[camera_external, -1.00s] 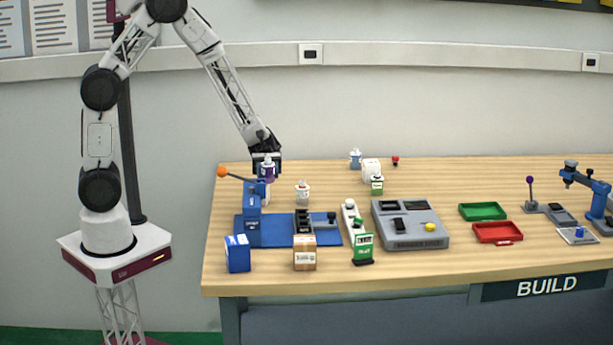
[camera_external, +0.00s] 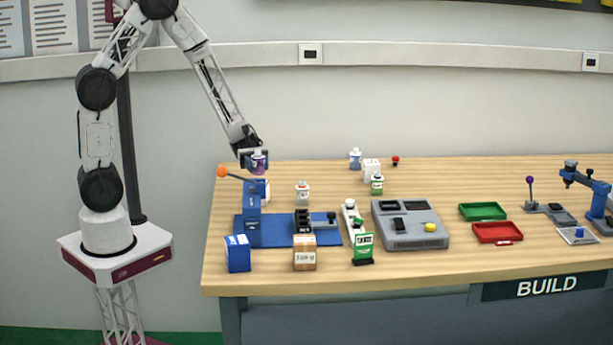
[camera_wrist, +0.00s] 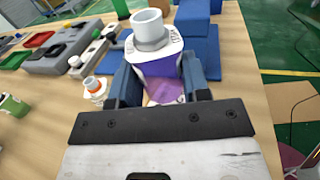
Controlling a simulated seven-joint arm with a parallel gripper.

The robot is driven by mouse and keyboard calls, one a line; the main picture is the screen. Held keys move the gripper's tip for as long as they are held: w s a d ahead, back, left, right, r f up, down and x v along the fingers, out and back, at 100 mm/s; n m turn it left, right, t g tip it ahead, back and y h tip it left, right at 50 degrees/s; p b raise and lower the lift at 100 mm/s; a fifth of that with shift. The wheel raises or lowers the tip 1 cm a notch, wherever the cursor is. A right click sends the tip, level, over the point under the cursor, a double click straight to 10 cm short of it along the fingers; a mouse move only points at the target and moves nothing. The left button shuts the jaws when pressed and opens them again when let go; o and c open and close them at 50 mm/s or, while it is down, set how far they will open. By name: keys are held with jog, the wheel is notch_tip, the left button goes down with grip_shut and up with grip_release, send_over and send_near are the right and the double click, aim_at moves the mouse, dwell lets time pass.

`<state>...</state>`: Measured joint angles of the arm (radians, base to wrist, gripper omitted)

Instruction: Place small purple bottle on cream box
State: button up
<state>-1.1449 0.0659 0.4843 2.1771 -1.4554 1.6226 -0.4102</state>
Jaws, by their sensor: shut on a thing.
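The small purple bottle (camera_external: 258,165), with a white top, hangs between the fingers of my gripper (camera_external: 254,159), above the table's back left part. In the wrist view, the purple bottle (camera_wrist: 162,72) is upright between both blue fingers of my gripper (camera_wrist: 160,82), which are shut on it. A pale box (camera_external: 266,189), likely the cream box, stands on the table below the bottle, partly hidden behind the blue press. The bottle is clear of it. In the wrist view only a small cream patch shows below the bottle, too little to identify surely.
The blue press (camera_external: 252,215) with an orange-knobbed lever (camera_external: 222,172) stands just in front of the pale box. A white bottle (camera_external: 303,193) stands to the right. A blue box (camera_external: 237,253) and a brown box (camera_external: 305,253) are near the front edge.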

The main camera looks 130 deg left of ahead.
aim_at(257, 173)
jog(key=shift+a+r, duration=0.1)
jog(key=shift+a, duration=0.05)
jog(key=shift+f, duration=1.6)
jog(key=shift+f, duration=0.15)
jog(key=o, duration=1)
